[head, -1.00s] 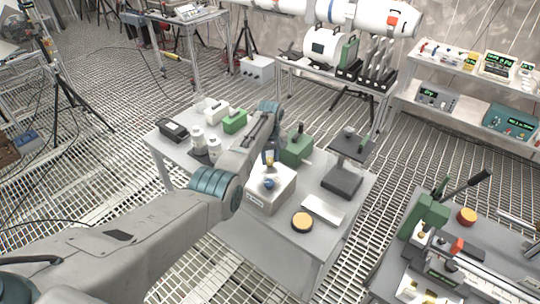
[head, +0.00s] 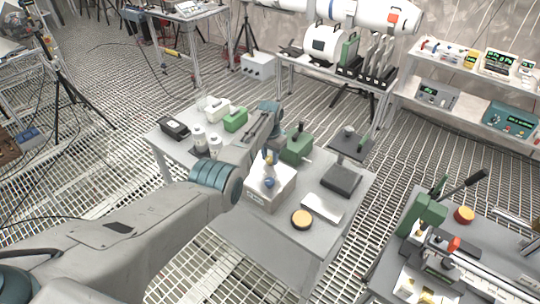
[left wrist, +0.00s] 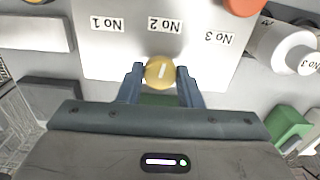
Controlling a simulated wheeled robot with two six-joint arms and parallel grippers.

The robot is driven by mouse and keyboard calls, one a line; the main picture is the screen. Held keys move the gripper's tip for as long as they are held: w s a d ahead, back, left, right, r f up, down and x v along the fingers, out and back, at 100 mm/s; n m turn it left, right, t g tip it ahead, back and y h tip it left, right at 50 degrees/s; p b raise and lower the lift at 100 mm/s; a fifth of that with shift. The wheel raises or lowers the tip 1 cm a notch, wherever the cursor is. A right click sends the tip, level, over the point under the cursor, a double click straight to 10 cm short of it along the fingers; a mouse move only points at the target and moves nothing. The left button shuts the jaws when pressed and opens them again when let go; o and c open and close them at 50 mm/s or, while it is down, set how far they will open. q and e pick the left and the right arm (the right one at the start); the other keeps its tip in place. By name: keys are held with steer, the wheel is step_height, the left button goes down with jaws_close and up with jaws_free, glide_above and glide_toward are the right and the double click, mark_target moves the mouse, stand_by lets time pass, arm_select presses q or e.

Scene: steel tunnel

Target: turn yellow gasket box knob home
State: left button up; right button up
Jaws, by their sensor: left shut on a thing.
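The gasket box (head: 262,203) is a pale box on the grey table in the head view. Its white top fills the upper middle of the left wrist view (left wrist: 110,55), with labels No 1, No 2 and No 3 upside down. The round yellow knob (left wrist: 160,72) has a white line on its face, almost upright in that view and pointing roughly toward No 2. My left gripper (left wrist: 160,78) is shut on this knob, one dark blue finger on each side. In the head view my left arm reaches over the box and partly covers it. My right gripper is not in view.
On the same table, white bottles (head: 199,141) and a green block (head: 235,120) stand left of the box. Another green block (head: 296,146) is behind it, a dark stand (head: 341,180) to the right, and a yellow-topped disc (head: 302,219) in front. A second bench (head: 385,270) is at the right.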

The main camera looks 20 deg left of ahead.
mark_target(270, 158)
arm_select(q)
steer(key=m, duration=0.3)
steer(key=shift+w+r+m, duration=0.15)
steer(key=shift+r+m, duration=0.05)
steer(key=shift+m, duration=2)
steer(key=shift+a, duration=0.1)
steer(key=o, duration=0.9)
steer(key=shift+o, duration=0.4)
step_height(270, 158, up, 11)
steer(key=b, duration=0.1)
steer(key=shift+f+b, duration=0.15)
steer(key=shift+b, duration=0.15)
